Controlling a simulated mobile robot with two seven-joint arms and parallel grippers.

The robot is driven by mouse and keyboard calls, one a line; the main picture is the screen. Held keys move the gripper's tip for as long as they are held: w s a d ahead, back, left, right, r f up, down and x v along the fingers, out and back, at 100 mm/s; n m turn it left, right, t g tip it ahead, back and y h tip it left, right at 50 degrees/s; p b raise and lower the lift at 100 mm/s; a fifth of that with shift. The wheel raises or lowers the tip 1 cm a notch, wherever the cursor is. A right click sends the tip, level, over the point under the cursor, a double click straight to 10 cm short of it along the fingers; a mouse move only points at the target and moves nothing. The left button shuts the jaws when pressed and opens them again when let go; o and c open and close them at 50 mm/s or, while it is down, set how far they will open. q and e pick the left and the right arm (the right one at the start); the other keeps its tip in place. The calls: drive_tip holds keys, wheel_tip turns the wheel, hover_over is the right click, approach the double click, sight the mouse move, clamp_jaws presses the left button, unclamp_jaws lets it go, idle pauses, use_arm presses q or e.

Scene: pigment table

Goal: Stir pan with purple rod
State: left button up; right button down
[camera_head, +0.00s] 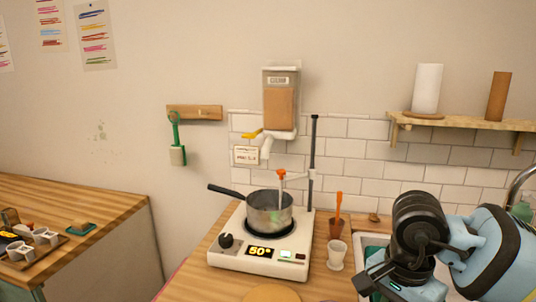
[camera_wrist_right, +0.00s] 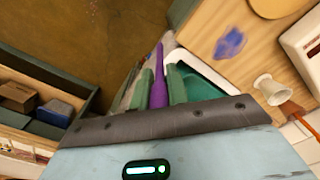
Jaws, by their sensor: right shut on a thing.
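The grey pan (camera_head: 268,217) with a black handle sits on a white hotplate (camera_head: 225,258), whose display reads 50°. My right gripper (camera_head: 374,284) is at the lower right in the head view, to the right of the hotplate and apart from the pan. In the right wrist view its green fingers (camera_wrist_right: 161,90) are shut on the purple rod (camera_wrist_right: 159,80), which points up between them. The rod cannot be made out in the head view. My left gripper is not in view.
A stand (camera_head: 313,165) with an orange clamp rises behind the pan. A dispenser (camera_head: 280,100) hangs above. A blue-purple smear (camera_wrist_right: 230,42) marks the wooden counter.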

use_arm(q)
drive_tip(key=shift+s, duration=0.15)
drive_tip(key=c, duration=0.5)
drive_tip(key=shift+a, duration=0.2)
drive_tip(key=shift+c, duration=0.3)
use_arm(e)
drive_tip(key=f+n, duration=0.1)
drive_tip(key=n, duration=0.2)
drive_tip(key=s+f+n, duration=0.1)
drive_tip(key=n, duration=0.3)
drive_tip(key=f+n, duration=0.2)
drive_tip(key=n, duration=0.2)
drive_tip(key=shift+s+a, duration=0.15)
drive_tip(key=shift+s, duration=0.1)
